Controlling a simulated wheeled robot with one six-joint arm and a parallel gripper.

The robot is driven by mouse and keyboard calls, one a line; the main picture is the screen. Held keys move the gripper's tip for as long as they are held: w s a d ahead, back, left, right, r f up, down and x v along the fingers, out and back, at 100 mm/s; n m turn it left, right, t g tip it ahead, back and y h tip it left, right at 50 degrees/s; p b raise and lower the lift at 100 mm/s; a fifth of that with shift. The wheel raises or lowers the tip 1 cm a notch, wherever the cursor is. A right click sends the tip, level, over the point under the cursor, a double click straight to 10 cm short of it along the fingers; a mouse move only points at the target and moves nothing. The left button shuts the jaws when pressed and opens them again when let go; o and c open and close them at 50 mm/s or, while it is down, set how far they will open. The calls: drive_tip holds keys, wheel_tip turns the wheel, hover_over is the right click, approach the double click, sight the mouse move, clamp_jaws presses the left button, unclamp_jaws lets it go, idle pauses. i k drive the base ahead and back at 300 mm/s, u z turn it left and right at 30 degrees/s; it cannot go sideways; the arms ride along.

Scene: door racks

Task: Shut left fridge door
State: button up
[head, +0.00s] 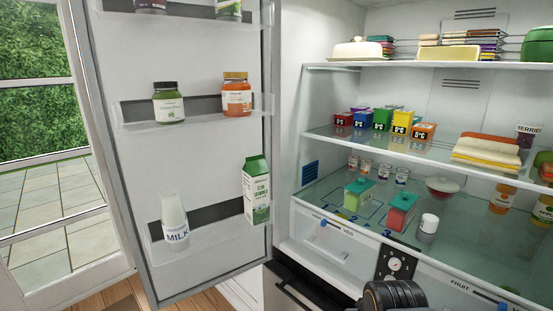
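The left fridge door (200,150) stands wide open on the left side of the head view, its inner face towards me. Its racks hold a jar with a dark lid (169,103), an orange jar (236,95), a milk bottle (174,222) and a green-and-white carton (256,190). Other containers at the top are cut off by the picture edge. The open fridge interior (345,95) is to the right of the door. A dark ribbed part of my arm shows at the bottom right; my gripper's fingers are not visible.
Fridge shelves (320,135) hold colored pots, folded cloth-like items, jars and boxes. A drawer front (335,240) lies below them. A glazed panel (35,140) with greenery and paving beyond is at far left. A little wooden floor (105,295) shows below the door.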

sight(123, 51)
drive_tip(key=k, duration=1)
drive_tip(key=u, duration=1.85)
drive_tip(key=i, duration=3.75)
drive_tip(key=z, duration=4.05)
drive_tip(key=k, duration=0.15)
drive_tip(key=u, duration=0.25)
